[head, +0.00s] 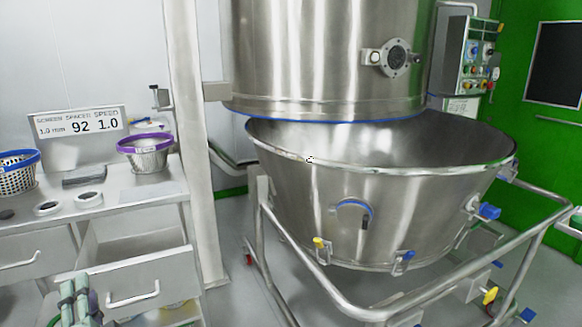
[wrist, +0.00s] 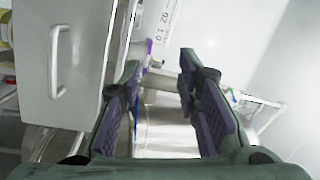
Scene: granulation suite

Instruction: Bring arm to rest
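My gripper (head: 78,292) shows at the lower left edge of the head view, low in front of the bench drawers. In the wrist view my gripper (wrist: 159,64) has its two dark fingers apart with nothing held between them. A drawer front with a handle (wrist: 58,62) fills the left of the wrist view. Most of my arm is out of the head view.
A bench (head: 150,187) at left holds a blue-rimmed basket (head: 18,178), a purple-rimmed basket (head: 146,158), small rings and a sign (head: 78,122). One drawer (head: 135,281) stands open. A large steel bowl (head: 400,200) sits in a railed cart (head: 400,297) at right.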

